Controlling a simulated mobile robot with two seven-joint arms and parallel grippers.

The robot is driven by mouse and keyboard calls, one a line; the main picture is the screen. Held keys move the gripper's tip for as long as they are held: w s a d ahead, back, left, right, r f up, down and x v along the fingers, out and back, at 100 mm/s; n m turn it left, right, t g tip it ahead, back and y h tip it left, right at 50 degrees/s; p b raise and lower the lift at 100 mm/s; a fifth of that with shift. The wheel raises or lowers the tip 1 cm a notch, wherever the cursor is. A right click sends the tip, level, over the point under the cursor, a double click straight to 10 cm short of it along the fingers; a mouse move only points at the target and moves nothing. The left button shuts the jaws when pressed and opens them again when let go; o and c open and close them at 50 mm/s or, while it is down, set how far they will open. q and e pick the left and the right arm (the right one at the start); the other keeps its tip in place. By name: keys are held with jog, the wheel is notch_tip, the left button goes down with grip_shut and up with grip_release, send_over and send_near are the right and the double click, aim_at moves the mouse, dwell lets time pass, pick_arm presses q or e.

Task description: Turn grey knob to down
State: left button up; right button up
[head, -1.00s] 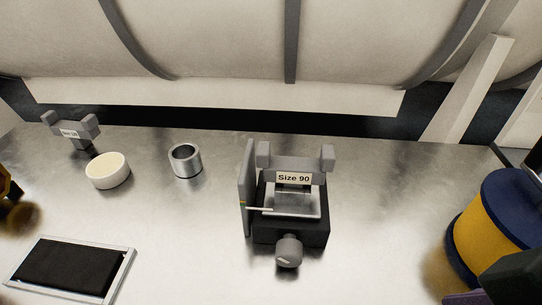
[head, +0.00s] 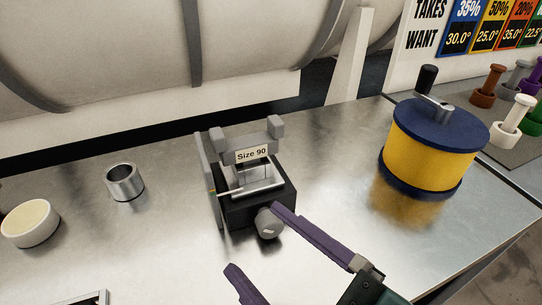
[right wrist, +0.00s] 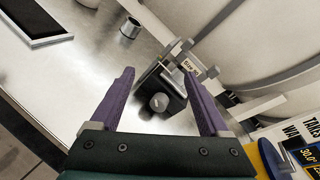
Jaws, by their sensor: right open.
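The grey knob (head: 269,222) sticks out of the front of a dark box-shaped device (head: 262,192) labelled "Size 90". A pale mark shows on the knob's face. My right gripper (head: 252,238) has purple fingers, spread apart and empty. In the head view one fingertip lies close to the knob's right side and the other is lower left. In the right wrist view the knob (right wrist: 159,102) appears between the two fingers (right wrist: 160,78), with a gap on each side. I cannot tell whether the right finger touches it. My left gripper is out of view.
A yellow and blue drum (head: 434,148) stands to the right of the device. A metal ring (head: 124,182) and a cream round piece (head: 30,223) lie to the left. Several coloured pegs (head: 515,120) stand at the far right. Bare metal table (head: 330,165) lies between device and drum.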

aim_at(273, 231)
jog(key=d+f+m+h, duration=0.1)
jog(key=f+m, duration=0.1)
jog(key=m, duration=0.1)
jog(key=d+f+m+h, duration=0.1)
jog(key=f+m+h, duration=0.1)
jog(key=m, duration=0.1)
jog(key=d+f+m+h, duration=0.1)
jog(key=f+m, duration=0.1)
jog(key=m, duration=0.1)
jog(key=shift+w+d+f, duration=0.25)
jog(key=shift+d+f, duration=0.05)
jog(key=shift+d, duration=0.1)
jog(key=shift+w+f+m, duration=0.15)
jog(key=shift+f+m, duration=0.15)
jog(key=shift+m, duration=0.1)
pick_arm(q)
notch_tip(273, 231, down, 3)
jog(key=b, duration=0.3)
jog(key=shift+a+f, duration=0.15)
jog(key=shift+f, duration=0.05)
pick_arm(e)
jog(key=x, duration=0.8)
jog(key=shift+w+d+f, duration=0.15)
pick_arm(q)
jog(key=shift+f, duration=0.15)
pick_arm(e)
jog(key=shift+w+f, duration=0.1)
jog(key=shift+w, duration=0.45)
